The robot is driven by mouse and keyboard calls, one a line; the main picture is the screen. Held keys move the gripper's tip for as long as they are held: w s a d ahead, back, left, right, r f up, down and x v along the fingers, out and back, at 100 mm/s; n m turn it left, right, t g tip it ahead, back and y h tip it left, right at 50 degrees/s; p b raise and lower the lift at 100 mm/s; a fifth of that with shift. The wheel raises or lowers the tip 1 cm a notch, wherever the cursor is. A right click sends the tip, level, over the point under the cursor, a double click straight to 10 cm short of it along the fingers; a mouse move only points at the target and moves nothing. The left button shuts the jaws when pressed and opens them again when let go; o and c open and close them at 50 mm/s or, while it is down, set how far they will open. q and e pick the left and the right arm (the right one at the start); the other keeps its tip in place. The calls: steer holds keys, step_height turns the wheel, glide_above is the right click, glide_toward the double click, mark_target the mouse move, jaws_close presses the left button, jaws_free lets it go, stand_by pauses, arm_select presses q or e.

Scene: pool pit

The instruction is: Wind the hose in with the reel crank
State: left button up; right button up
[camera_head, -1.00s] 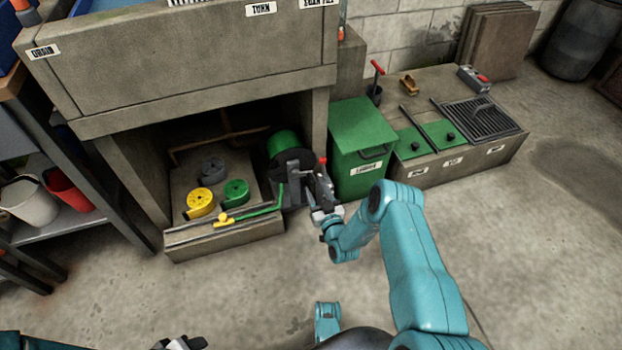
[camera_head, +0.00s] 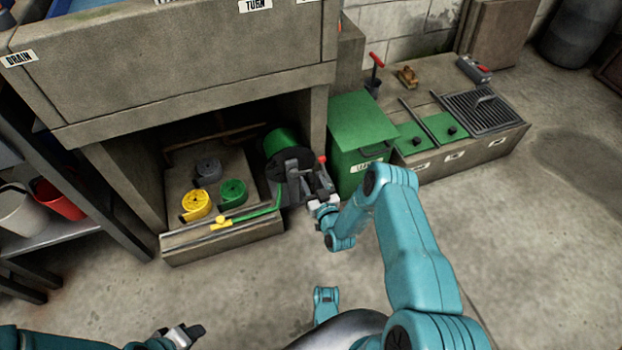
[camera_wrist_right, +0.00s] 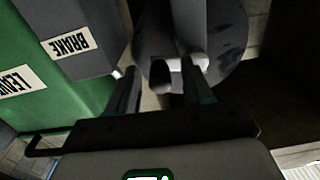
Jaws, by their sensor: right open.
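The hose reel, with a dark flange (camera_head: 290,160) and green hose (camera_head: 281,139) wound on its drum, stands under the concrete counter. A length of green hose (camera_head: 262,212) runs left from it to a yellow fitting (camera_head: 220,222) on the low ledge. My right gripper (camera_head: 322,192) is open at the reel's right front, close to a red-tipped lever (camera_head: 322,160). In the right wrist view, a short dark cylinder (camera_wrist_right: 161,75), seemingly the crank grip, lies between the open fingers; contact is unclear. My left gripper (camera_head: 190,335) is at the bottom edge, its jaws unclear.
A grey box labelled BRAKE (camera_wrist_right: 68,38) is beside the right gripper. A green bin (camera_head: 358,140) stands right of the reel. Yellow (camera_head: 196,205), green (camera_head: 233,193) and grey (camera_head: 208,171) hose coils lie on the ledge. The front floor is clear.

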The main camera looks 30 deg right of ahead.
steer(key=shift+c, duration=0.4)
jaws_close()
